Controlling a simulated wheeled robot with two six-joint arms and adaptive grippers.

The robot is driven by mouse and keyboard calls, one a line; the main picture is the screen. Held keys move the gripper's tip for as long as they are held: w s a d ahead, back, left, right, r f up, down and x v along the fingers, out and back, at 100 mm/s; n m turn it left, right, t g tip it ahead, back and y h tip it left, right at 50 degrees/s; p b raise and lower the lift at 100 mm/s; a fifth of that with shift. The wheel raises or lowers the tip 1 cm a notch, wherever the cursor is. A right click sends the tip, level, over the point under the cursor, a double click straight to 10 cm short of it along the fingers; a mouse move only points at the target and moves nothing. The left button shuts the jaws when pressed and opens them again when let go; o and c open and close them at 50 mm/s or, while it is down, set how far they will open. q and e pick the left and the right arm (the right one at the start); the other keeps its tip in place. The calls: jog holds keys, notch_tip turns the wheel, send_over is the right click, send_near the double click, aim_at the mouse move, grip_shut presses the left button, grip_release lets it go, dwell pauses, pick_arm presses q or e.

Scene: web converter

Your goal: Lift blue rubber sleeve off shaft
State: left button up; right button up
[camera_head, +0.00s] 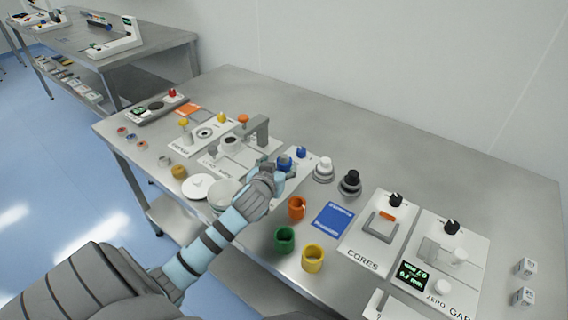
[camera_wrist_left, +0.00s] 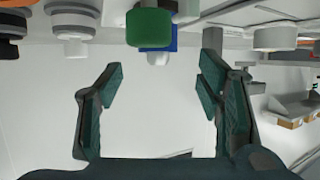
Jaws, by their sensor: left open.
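A blue round piece (camera_head: 284,162), which looks like the rubber sleeve, shows just beyond my left gripper (camera_head: 283,180) in the head view. The shaft under it is hidden by my gripper and wrist. In the left wrist view, which appears upside down, my left gripper (camera_wrist_left: 160,75) has its fingers spread wide with nothing between them. A green cylinder (camera_wrist_left: 150,27) shows beyond the fingertips, with a blue part (camera_wrist_left: 157,48) partly behind it; I cannot tell whether this is the sleeve. My right gripper is not in view.
A blue knob (camera_head: 301,152) is close by. White (camera_head: 324,169) and black (camera_head: 350,182) knobbed pieces stand to the right. Orange (camera_head: 297,207), green (camera_head: 285,239) and yellow (camera_head: 313,258) cups stand at the front. The table (camera_head: 420,155) is clear at the back right.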

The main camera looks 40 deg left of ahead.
aim_at(283, 161)
pick_arm(q)
jog(key=x, duration=0.3)
jog(key=b+x, duration=0.1)
jog(key=x, duration=0.2)
jog(key=shift+w+f, duration=0.3)
jog(key=shift+f, duration=0.1)
jog(key=shift+w+a+b, duration=0.15)
jog(key=shift+w+b, duration=0.2)
jog(key=shift+w, duration=0.05)
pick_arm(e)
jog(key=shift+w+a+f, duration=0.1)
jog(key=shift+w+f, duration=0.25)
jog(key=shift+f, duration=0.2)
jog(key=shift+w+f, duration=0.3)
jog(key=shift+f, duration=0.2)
pick_arm(q)
jog(key=c, duration=1.4)
jog(key=shift+r, duration=0.1)
grip_shut()
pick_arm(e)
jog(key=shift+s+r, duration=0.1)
